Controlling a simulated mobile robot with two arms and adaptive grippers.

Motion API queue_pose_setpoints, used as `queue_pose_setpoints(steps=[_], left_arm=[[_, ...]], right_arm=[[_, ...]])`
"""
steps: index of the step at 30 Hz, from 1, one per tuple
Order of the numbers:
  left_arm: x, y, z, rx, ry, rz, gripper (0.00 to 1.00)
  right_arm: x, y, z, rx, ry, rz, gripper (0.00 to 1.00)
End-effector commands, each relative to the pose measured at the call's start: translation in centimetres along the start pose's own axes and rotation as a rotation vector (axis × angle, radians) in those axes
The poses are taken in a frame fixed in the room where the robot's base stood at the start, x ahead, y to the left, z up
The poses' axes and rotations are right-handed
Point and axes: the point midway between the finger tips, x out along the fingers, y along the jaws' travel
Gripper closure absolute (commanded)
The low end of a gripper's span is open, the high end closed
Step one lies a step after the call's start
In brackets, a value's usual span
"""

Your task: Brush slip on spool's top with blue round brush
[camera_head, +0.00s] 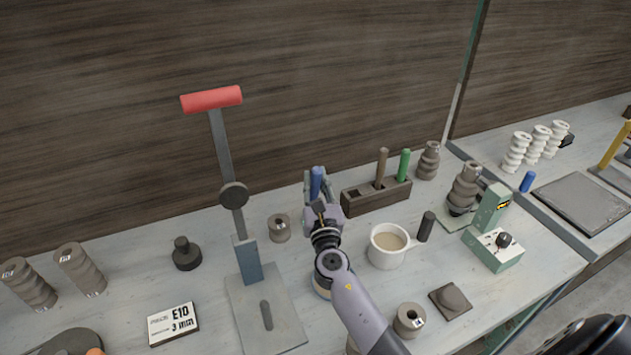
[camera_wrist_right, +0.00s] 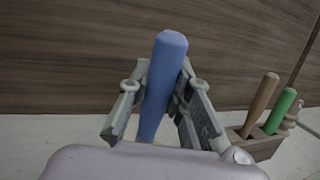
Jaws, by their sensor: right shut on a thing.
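My right gripper (camera_head: 319,186) is shut on the blue round brush (camera_head: 317,181), over the table behind the holder's left end. In the right wrist view the brush's blue handle (camera_wrist_right: 163,85) stands upright between the fingers (camera_wrist_right: 158,108); its bristles are hidden. A white mug (camera_head: 384,257) of beige slip (camera_head: 388,242) stands to the right of my right arm. A brown-grey ribbed spool (camera_head: 466,184) stands on a small base beside the green box, and another (camera_head: 429,160) stands near the wall. I cannot tell which spool is meant.
A wooden holder (camera_head: 362,201) carries a brown-handled (camera_head: 381,167) and a green-handled tool (camera_head: 403,164). A red-handled lever press (camera_head: 248,262) stands left. A green box (camera_head: 498,250), a short ring (camera_head: 279,229) and several spools at left (camera_head: 80,270) also occupy the table.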

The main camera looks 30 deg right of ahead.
Motion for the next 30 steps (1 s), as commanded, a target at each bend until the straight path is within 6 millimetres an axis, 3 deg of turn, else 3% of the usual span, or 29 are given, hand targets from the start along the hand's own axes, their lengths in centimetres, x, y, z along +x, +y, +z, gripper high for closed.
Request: queue_pose_setpoints(steps=[14,30], left_arm=[[-0.8,0.0,-0.1,0.0,0.0,0.0,0.6],[-1.1,0.0,-0.1,0.0,0.0,0.0,0.6]], right_arm=[[0.1,-0.1,0.7,-0.001,0.0,0.0,1.0],[-0.4,-2.1,1.0,-0.001,0.0,0.0,1.0]])
